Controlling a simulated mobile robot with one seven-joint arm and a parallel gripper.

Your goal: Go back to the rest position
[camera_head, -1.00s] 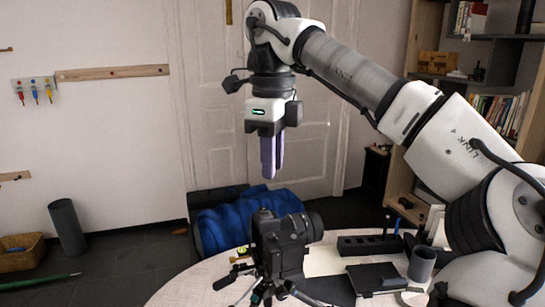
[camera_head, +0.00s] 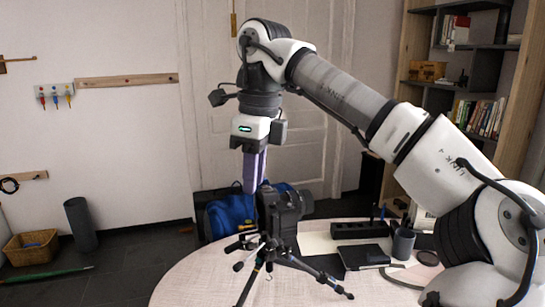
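My gripper (camera_head: 252,190) points straight down on my raised arm, with its purple fingers hanging over the left side of a black camera (camera_head: 285,212). The fingers overlap in this view, so I cannot tell whether they are apart or together. No held object shows between them. The camera sits on a black tripod (camera_head: 262,262), upright on the round light table (camera_head: 200,285). The fingertips overlap the camera's upper left edge in the picture; I cannot tell if they touch.
A dark organiser (camera_head: 362,229), a black notebook (camera_head: 363,255) and a grey cup (camera_head: 403,243) are on the table to the right. A blue bag (camera_head: 228,217) is behind the table. A bookshelf (camera_head: 480,75) stands at the right. The left floor is mostly open, with a basket (camera_head: 30,247).

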